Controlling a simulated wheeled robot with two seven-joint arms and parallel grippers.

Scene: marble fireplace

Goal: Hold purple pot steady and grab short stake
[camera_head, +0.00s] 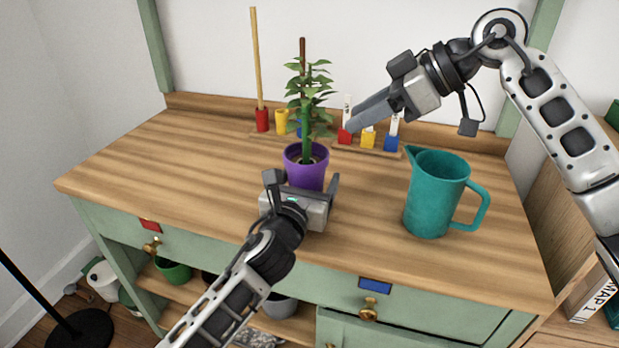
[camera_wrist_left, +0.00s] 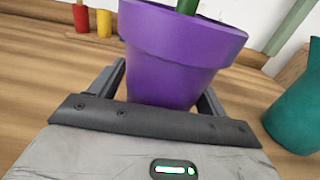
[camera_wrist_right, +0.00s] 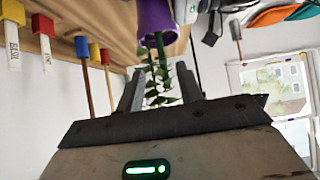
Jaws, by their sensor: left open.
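The purple pot (camera_head: 306,174) stands upright on the wooden tabletop with a leafy plant; it also shows in the left wrist view (camera_wrist_left: 178,68). My left gripper (camera_head: 302,180) is open, with one finger on each side of the pot's lower part. Contact is not clear. A dark brown stake (camera_head: 302,48), shorter than the tan stake (camera_head: 255,60), rises behind the plant; leaves hide part of it. My right gripper (camera_head: 352,122) is above the table, right of the plant. Its fingers are apart and empty in the right wrist view (camera_wrist_right: 158,90), with the plant beyond them.
A teal pitcher (camera_head: 430,195) stands at the right. Small red (camera_head: 344,136), yellow (camera_head: 368,138) and blue (camera_head: 391,143) holders with white tags stand at the back, beside my right gripper. A yellow holder (camera_head: 281,122) is behind the plant. The tabletop's left side is clear.

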